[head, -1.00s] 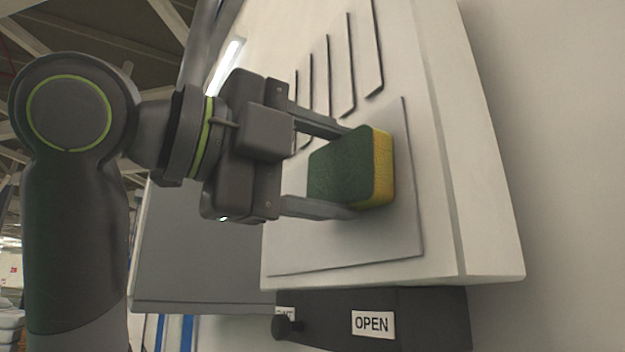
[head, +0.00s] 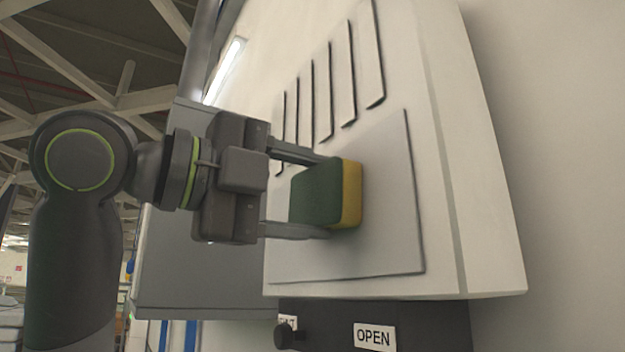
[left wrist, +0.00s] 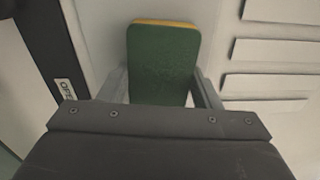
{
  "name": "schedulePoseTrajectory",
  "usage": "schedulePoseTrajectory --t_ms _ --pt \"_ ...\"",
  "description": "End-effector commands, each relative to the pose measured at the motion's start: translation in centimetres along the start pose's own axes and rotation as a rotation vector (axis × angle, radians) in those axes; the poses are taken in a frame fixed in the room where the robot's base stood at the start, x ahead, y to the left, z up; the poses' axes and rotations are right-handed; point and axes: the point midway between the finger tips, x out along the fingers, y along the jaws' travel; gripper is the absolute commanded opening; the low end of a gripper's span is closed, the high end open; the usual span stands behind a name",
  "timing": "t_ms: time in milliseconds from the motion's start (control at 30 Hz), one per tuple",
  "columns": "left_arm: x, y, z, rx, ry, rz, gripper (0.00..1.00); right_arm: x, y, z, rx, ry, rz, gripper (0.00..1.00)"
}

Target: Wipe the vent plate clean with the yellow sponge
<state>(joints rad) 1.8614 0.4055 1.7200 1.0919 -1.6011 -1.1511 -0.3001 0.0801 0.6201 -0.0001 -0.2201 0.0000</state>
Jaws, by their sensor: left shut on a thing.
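The yellow sponge (head: 349,194) has a dark green scouring side that faces my left gripper (head: 322,196). My left gripper is shut on the sponge, with one finger above it and one below in the head view. The sponge's yellow face is toward the vent plate (head: 390,240), a flat grey panel on a white cabinet. The sponge seems to be against or very near the plate; I cannot tell if it touches. In the left wrist view the green side of the sponge (left wrist: 163,62) sits between the two fingers. My right gripper is not in view.
Several slanted vent slots (head: 370,55) stand out from the white cabinet (head: 440,200) above the plate. Below is a dark box with an OPEN label (head: 375,337) and a black knob (head: 284,336). A grey box (head: 200,265) stands behind my left arm.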

Motion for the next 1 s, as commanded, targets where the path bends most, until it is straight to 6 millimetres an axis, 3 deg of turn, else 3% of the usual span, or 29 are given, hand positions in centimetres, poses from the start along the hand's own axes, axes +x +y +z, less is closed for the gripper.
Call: schedulePoseTrajectory --t_ms 200,467,1000 --pt "-0.1 0.1 2.2 -0.005 -0.004 0.002 0.39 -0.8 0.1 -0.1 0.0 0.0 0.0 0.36" --pt "-0.1 0.2 3.0 -0.003 -0.004 0.001 0.39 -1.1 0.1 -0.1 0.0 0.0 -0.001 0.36" --pt "0.1 0.7 6.7 -0.003 -0.004 0.001 0.39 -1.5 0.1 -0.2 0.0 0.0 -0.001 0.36"
